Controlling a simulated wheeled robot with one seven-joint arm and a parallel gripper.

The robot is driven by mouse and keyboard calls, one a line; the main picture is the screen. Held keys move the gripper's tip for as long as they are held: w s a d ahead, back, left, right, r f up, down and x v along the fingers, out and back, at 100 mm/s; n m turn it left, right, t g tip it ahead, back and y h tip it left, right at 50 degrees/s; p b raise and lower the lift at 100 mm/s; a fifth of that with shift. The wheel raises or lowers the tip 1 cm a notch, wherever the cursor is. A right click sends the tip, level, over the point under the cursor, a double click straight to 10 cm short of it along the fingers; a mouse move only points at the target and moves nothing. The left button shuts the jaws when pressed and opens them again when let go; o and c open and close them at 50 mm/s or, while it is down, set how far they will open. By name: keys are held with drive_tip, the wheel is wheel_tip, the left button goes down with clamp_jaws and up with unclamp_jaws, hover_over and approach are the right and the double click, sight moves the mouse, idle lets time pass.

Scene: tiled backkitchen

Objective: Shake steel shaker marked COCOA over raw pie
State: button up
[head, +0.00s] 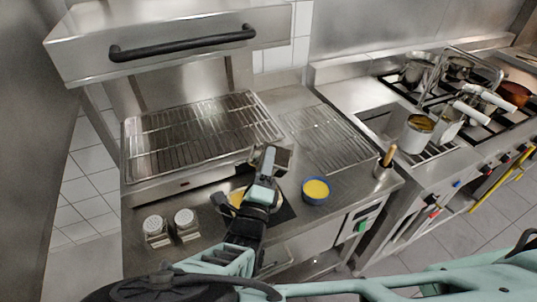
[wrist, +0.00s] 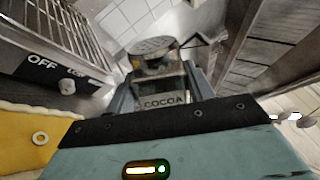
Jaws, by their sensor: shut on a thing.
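The steel shaker marked COCOA (wrist: 165,90) is between the fingers of my gripper (wrist: 160,92). Its label faces the wrist camera and its pierced lid is at the far end. In the head view my gripper (head: 268,165) is shut on it above the counter, and the arm hides most of the shaker. I cannot tell how far the shaker is tilted.
Two other shakers (head: 155,228) (head: 184,223) stand on the counter to the left. A grill with a raised hood (head: 195,135) is behind, and a stove with pots is at right.

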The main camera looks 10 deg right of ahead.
drive_tip(key=n, duration=0.2)
drive_tip(key=f+n+y, duration=0.1)
drive_tip(key=n, duration=0.1)
drive_tip(key=f+n+y, duration=0.1)
drive_tip(key=shift+d+n+t, duration=0.3)
drive_tip(key=shift+n+t, duration=0.1)
drive_tip(key=n+y+p, duration=0.1)
drive_tip(key=n, duration=0.1)
drive_tip(key=shift+n, duration=0.3)
drive_tip(key=n+y, duration=0.1)
drive_tip(key=n, duration=0.1)
drive_tip(key=f+n+y, duration=0.1)
drive_tip(key=n, duration=0.1)
drive_tip(key=n+p, duration=0.1)
drive_tip(key=shift+a+f+n+y, duration=0.25)
drive_tip(key=shift+f+n+y, duration=0.1)
drive_tip(key=shift+n+y, duration=0.05)
